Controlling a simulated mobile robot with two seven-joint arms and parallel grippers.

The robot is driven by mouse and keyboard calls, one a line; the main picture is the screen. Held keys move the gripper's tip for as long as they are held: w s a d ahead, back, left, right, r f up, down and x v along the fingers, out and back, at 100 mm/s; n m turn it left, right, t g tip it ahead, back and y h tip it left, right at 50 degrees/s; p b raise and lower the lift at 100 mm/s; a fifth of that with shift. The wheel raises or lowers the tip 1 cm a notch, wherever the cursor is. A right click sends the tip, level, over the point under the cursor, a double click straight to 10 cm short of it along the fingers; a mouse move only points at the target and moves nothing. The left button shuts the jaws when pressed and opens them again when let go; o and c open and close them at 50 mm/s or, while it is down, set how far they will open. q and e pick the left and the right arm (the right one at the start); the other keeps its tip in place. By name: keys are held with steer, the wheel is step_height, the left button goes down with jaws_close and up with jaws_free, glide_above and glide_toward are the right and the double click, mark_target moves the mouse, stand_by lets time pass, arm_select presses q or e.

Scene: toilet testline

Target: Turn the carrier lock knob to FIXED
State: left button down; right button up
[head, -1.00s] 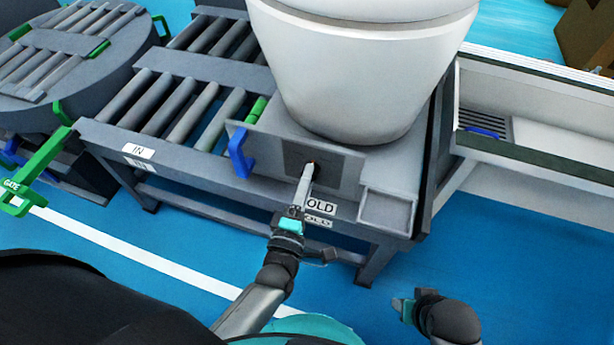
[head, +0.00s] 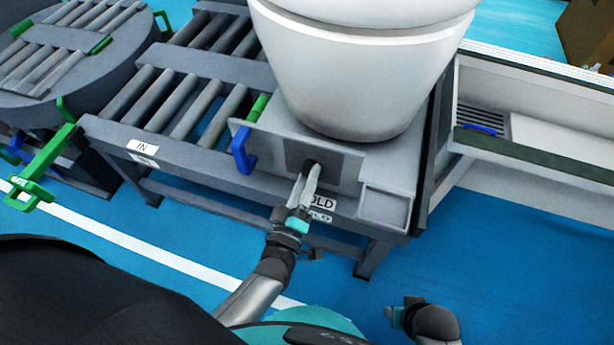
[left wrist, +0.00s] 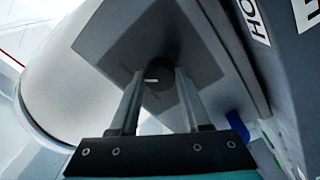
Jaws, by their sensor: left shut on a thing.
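The carrier lock knob (head: 308,167) is a small dark round part on a dark grey square plate (head: 345,168) on the front of the grey carrier. My left gripper (head: 310,174) reaches it from the front, and its fingers cover most of the knob in the head view. In the left wrist view the dark knob (left wrist: 160,77), with a small pale mark, sits between the two fingertips (left wrist: 159,75). The gripper is shut on it. I cannot read a FIXED marking. My right gripper (head: 395,313) is low at the right, away from the carrier; its jaws are too small to read.
A white toilet (head: 360,75) stands on the carrier above the knob. A blue handle (head: 242,150) is left of the plate. A HOLD label (head: 320,201) lies below it, and an open grey tray (head: 384,206) is to the right. A green GATE lever (head: 40,175) sticks out at left.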

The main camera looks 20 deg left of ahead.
stand_by(0.4)
arm_select(q)
steer(key=shift+c, duration=1.8)
jaws_free()
steer(key=shift+s, duration=0.1)
steer(key=s+f+p, duration=0.1)
steer(key=s+p, duration=0.1)
steer(key=s, duration=1.3)
steer(key=shift+a, duration=0.15)
arm_select(e)
steer(key=shift+s+d+f, duration=0.3)
steer(key=shift+s+f, duration=0.05)
steer(key=shift+f, duration=0.35)
steer(key=shift+s+d+f, duration=0.3)
steer(key=shift+f, duration=0.45)
steer(key=shift+s+d+f, duration=0.3)
steer(key=shift+s+f, duration=0.05)
steer(key=shift+f, duration=0.35)
